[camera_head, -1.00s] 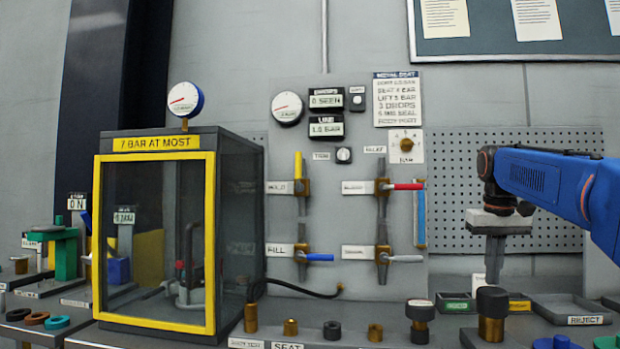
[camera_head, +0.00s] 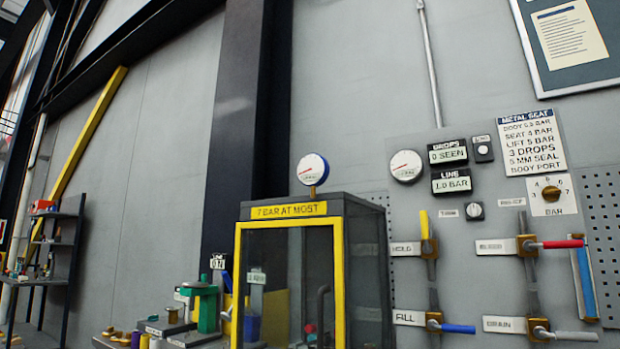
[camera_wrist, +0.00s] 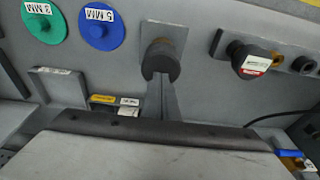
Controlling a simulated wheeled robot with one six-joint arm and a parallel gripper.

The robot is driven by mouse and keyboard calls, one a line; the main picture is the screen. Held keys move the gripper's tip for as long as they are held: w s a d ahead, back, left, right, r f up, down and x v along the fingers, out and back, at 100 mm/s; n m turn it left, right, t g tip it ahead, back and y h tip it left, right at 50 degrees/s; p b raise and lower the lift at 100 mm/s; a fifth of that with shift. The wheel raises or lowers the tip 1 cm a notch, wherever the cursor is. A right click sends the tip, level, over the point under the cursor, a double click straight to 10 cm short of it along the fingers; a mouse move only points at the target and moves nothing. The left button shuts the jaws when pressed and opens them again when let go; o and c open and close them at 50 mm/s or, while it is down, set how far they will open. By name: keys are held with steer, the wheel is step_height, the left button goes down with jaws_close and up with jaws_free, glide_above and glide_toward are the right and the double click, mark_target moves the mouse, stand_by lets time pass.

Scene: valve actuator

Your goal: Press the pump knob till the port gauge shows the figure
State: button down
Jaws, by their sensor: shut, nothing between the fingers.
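My gripper (camera_wrist: 161,86) is shut and empty, its narrow grey fingers pointing at a black-capped brass post (camera_wrist: 160,60), which looks like the pump knob. The tips are at or just short of the cap; contact cannot be told. In the head view, one round gauge (camera_head: 312,169) stands on top of the yellow-framed box, and another (camera_head: 405,166) is on the wall panel. Both have red needles; their figures are too small to read. The line display (camera_head: 451,182) reads 1.0 BAR. My gripper and the post are outside the head view.
The yellow-framed box (camera_head: 239,290) is labelled 7 BAR AT MOST. Valve handles, yellow (camera_head: 424,224), blue (camera_head: 458,329) and red (camera_head: 563,244), are on the panel. In the wrist view, a labelled black knob (camera_wrist: 252,62) and green (camera_wrist: 45,22) and blue (camera_wrist: 104,26) discs lie near the post.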

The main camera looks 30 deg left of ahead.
steer(key=shift+f, duration=2.9)
steer(key=shift+r, duration=2.9)
